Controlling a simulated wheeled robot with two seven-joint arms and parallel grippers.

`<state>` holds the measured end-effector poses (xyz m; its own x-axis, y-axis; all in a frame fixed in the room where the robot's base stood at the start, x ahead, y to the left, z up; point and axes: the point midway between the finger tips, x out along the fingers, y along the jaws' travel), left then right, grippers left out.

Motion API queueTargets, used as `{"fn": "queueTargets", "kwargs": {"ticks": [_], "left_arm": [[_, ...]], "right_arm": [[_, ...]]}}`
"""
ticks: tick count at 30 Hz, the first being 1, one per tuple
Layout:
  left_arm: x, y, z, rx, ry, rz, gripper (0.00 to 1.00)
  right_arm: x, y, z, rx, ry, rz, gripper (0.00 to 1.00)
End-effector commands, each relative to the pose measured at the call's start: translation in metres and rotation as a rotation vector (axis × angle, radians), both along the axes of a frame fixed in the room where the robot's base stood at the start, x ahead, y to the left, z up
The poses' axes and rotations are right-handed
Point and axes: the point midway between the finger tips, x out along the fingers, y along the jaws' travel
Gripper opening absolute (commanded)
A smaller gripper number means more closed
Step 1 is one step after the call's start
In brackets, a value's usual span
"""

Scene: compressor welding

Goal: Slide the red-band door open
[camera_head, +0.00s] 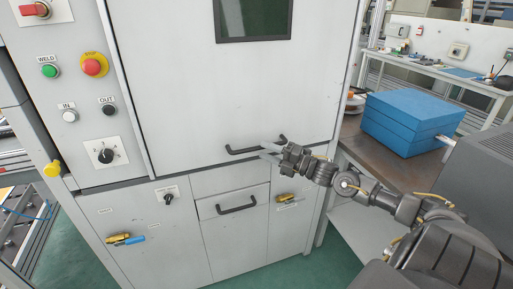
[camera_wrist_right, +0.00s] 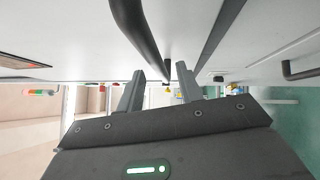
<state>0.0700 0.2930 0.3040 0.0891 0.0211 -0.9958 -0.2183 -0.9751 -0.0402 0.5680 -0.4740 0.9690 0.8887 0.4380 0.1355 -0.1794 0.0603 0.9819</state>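A large pale door panel (camera_head: 215,100) with a dark window (camera_head: 253,18) fills the front of the machine. No red band shows on it. Its black bar handle (camera_head: 243,150) is near the lower edge. My right gripper (camera_head: 268,152) is at the handle's right part. In the right wrist view the two fingers (camera_wrist_right: 160,88) are apart, and the black handle (camera_wrist_right: 143,35) runs in front of them, towards the gap. I cannot tell whether the fingers touch it. My left gripper is in neither view.
Below the door is a drawer with a second black handle (camera_head: 237,205). A control panel with a red button (camera_head: 92,66) and a rotary switch (camera_head: 106,155) is at the left. A blue box (camera_head: 408,118) sits on a brown table at the right, near my right arm.

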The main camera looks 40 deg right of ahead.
Motion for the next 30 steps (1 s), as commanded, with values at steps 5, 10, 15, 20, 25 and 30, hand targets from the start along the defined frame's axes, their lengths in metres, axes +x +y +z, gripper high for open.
{"fn": "queueTargets", "kwargs": {"ticks": [5, 10, 15, 20, 25, 30], "left_arm": [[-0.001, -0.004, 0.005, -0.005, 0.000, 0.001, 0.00], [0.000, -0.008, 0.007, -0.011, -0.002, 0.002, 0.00], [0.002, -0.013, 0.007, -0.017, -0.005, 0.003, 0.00], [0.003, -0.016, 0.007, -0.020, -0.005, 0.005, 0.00], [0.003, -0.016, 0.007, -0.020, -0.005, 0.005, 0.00], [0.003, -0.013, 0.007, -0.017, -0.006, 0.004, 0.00]], "right_arm": [[0.021, 0.010, 0.006, 0.001, -0.002, -0.002, 0.36], [0.032, 0.016, 0.006, 0.000, -0.001, 0.000, 0.36], [0.036, 0.018, 0.006, -0.001, 0.001, 0.001, 0.36], [0.036, 0.018, 0.005, -0.001, 0.001, 0.001, 0.36], [0.036, 0.018, 0.005, -0.001, 0.001, 0.001, 0.22], [0.036, 0.018, 0.005, -0.001, 0.001, 0.001, 0.00]]}}
